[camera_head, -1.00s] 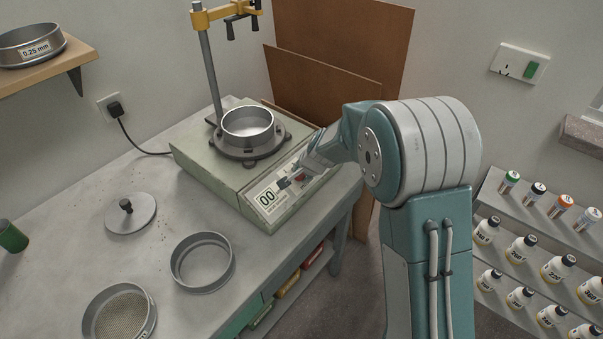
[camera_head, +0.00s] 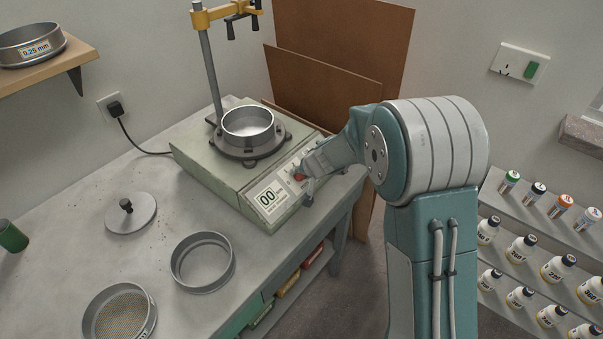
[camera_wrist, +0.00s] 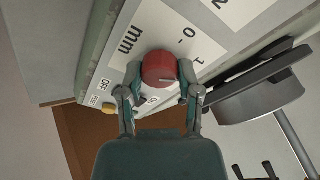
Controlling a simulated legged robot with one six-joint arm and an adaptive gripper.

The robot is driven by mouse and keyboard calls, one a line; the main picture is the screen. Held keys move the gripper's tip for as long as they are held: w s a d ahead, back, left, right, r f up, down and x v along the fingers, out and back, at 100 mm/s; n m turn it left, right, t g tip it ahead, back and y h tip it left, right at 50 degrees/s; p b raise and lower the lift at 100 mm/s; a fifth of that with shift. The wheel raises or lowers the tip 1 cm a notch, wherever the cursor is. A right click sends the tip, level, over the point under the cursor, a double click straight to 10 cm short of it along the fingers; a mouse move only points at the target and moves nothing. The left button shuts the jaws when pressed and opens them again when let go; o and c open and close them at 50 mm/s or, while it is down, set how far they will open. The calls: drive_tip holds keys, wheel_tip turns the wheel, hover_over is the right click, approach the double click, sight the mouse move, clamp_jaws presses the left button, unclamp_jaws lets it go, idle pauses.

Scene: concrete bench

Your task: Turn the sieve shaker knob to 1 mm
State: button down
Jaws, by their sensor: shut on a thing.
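The sieve shaker (camera_head: 200,168) is a pale green box on the bench with a sloped front panel and a "00" display (camera_head: 267,197). Its red knob (camera_wrist: 159,69) shows in the wrist view, between the two fingers of my gripper (camera_wrist: 160,84), which is shut on it. A pointer line on the knob points toward the right in that view. A "1" mark (camera_wrist: 198,58) and a "0" mark are on the panel near it, and "mm" is printed to the left. Another mark below the knob is partly hidden. In the head view my gripper (camera_head: 303,184) covers much of the knob.
A metal sieve (camera_head: 248,126) sits on the shaker beside a post with a yellow clamp. A lid (camera_head: 130,213) and two sieves lie on the bench. A yellow button (camera_wrist: 109,109) and an "OFF" label are on the panel. Bottle shelves stand at the right.

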drive_tip(key=shift+s+f, duration=0.15)
drive_tip(key=shift+f, duration=0.05)
idle(0.3)
drive_tip(key=shift+c, duration=1.5)
unclamp_jaws()
drive_tip(key=shift+r, duration=0.1)
drive_tip(key=shift+r, duration=0.1)
drive_tip(key=shift+d+r, duration=0.15)
drive_tip(key=shift+r, duration=0.1)
drive_tip(key=v, duration=1.1)
drive_tip(key=shift+s, duration=0.15)
